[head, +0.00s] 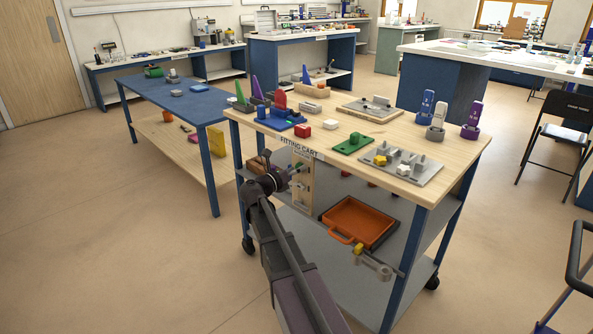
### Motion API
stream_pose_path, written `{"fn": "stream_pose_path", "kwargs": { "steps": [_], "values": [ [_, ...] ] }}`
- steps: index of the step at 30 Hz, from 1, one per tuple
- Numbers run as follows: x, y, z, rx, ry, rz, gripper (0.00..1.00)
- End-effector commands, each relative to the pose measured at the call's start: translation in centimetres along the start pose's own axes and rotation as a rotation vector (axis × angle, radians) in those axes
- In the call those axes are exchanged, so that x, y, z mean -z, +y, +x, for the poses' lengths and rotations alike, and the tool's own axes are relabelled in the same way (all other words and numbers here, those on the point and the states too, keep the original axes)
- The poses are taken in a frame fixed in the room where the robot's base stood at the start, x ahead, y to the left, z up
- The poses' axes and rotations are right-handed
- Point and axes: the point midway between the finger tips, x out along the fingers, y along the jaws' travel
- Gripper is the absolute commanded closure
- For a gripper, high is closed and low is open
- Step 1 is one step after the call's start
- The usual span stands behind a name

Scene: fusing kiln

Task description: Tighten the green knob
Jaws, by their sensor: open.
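A small green part, likely the green knob (299,166), shows at the upper part of an upright wooden panel (304,198) below the front edge of the fitting cart (330,152). My gripper (291,174) is at the end of my arm, close to the left of this green part, and is open. The gripper partly covers the panel and the green part. I cannot tell whether the fingers touch the knob or stand around it.
An orange tray (383,229) lies on the shelf below. A blue table (172,101) stands to the left. The floor in front is clear.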

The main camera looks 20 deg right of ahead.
Motion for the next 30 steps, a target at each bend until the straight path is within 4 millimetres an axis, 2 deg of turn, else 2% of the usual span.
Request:
{"fn": "stream_pose_path", "kwargs": {
  "steps": [3, 4, 10, 11, 12, 23, 30],
  "values": [
    [0.00, 0.00, -0.02, 0.000, 0.000, 0.000, 0.23],
    [0.00, 0.00, -0.02, 0.000, 0.000, 0.000, 0.29],
    [0.00, 0.00, -0.04, 0.000, 0.000, 0.000, 0.88],
    [0.00, 0.01, -0.04, 0.000, 0.000, 0.000, 0.97],
    [0.00, 0.01, -0.04, 0.000, 0.000, 0.000, 1.00],
    [-0.03, 0.04, 0.00, 0.000, 0.000, 0.029, 1.00],
    [-0.04, 0.07, -0.02, 0.000, 0.000, 0.131, 1.00]
  ]
}}
